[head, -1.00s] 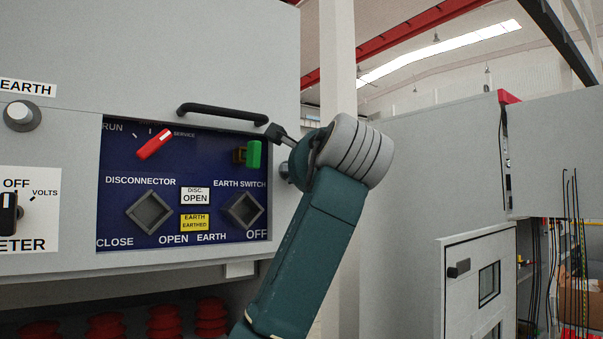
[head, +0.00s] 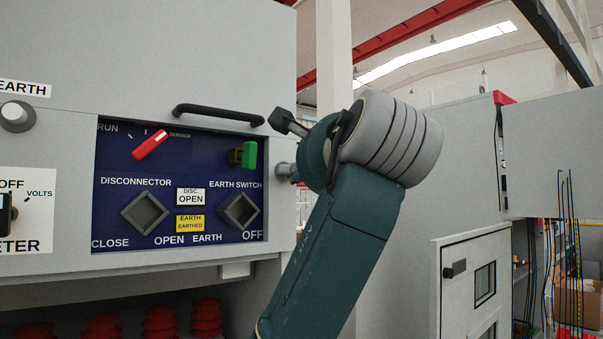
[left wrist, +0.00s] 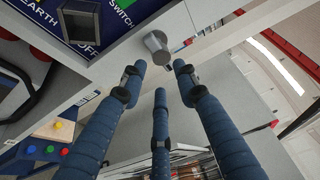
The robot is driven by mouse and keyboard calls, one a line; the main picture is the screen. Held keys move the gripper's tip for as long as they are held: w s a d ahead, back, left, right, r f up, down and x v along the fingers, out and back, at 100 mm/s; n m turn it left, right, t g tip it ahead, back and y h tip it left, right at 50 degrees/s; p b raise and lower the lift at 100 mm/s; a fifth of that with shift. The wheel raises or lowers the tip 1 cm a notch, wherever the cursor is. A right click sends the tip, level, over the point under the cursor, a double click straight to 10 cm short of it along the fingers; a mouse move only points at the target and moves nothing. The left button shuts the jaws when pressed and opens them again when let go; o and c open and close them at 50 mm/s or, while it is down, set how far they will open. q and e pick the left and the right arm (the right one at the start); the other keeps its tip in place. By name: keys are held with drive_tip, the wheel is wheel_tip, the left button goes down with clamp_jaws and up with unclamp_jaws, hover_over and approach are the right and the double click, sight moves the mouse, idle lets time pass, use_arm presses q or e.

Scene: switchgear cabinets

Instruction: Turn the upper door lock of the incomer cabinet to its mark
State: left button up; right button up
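A grey round knob, likely the upper door lock (head: 284,170), sticks out from the right edge of the cabinet front, beside the blue panel. It also shows in the left wrist view (left wrist: 157,46) as a short grey cylinder with a darker face. Its mark cannot be made out. My left gripper (left wrist: 160,76) has its three blue fingers spread, with nothing between them. The fingertips lie just short of the knob and appear apart from it. In the head view my left arm's teal and grey wrist hides most of the gripper. My right gripper is in neither view.
The blue panel (head: 110,185) carries a red selector (head: 150,145), a green tab (head: 249,154) and two square sockets. A black handle bar (head: 218,114) juts out above it. Another cabinet (head: 440,150) stands at right, past a gap.

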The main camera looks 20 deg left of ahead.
use_arm(q)
drive_tip(key=shift+v, duration=1.75)
